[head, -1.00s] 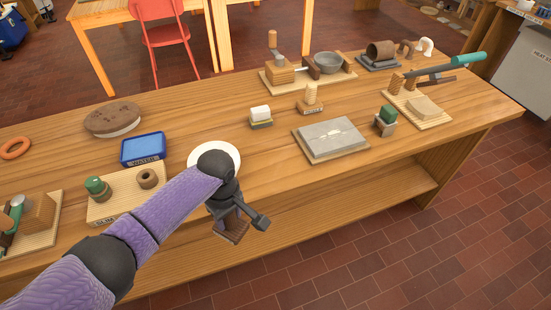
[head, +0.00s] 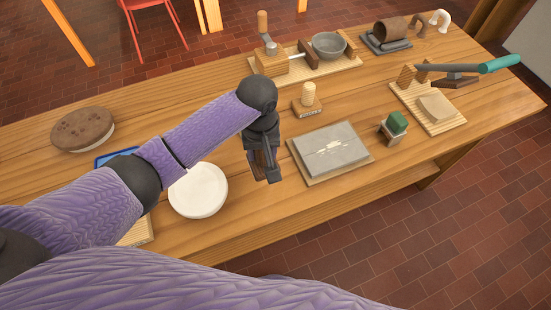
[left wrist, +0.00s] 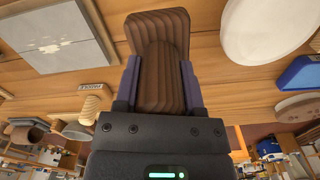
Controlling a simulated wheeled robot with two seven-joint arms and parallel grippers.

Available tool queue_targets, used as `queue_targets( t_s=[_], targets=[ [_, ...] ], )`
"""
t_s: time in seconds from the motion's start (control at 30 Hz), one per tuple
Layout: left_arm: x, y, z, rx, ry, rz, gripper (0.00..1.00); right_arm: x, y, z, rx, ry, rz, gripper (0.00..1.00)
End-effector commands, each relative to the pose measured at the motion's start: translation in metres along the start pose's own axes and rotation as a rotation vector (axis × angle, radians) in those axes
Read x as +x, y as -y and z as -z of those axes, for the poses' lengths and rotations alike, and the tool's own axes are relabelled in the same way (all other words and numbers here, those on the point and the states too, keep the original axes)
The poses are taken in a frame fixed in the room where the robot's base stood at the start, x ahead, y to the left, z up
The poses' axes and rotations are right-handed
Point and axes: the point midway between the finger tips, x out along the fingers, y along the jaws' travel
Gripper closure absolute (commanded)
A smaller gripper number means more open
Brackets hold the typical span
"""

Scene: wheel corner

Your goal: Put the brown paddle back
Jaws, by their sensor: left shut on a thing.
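My left gripper (head: 266,172) is over the table between the white disc and the grey slab, pointing down. In the left wrist view the same gripper (left wrist: 160,85) is shut on the brown paddle (left wrist: 158,32), a ridged dark brown wooden piece with a wider far end. In the head view the gripper and arm mostly hide the paddle. I cannot tell its height above the table. My right gripper is not in view.
A white disc (head: 198,190) lies left of the gripper, a grey slab on a board (head: 330,150) right. Behind stand a small post on a labelled block (head: 308,101) and a grey bowl (head: 328,45). A teal-handled tool (head: 498,64) rests on a wooden stand at right.

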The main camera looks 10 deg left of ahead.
Motion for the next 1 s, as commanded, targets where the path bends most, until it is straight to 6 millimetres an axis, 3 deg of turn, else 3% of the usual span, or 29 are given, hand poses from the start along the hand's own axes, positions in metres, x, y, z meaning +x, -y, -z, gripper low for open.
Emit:
queue_targets(
  t_s=[0.03,0.1,0.4,0.73,0.77,0.9,1.0],
  targets=[
    [0.020,0.001,-0.001,0.000,0.005,0.004,1.00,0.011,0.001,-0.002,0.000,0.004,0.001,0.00],
    [0.037,0.001,-0.001,0.000,0.005,0.004,1.00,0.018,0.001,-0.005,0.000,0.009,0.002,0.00],
    [0.086,0.001,-0.001,-0.001,0.004,0.003,1.00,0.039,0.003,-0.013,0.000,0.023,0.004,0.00],
    [0.088,0.000,-0.001,-0.001,0.002,0.001,1.00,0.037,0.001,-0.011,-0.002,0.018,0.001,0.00],
    [0.088,0.000,-0.001,-0.001,0.002,0.001,0.45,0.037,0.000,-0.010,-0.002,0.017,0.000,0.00],
    [0.087,0.000,-0.001,-0.001,0.001,0.001,0.15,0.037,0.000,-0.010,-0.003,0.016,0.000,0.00],
    [0.087,0.000,-0.001,-0.001,0.001,0.001,0.14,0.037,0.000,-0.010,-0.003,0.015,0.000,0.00]
  ],
)
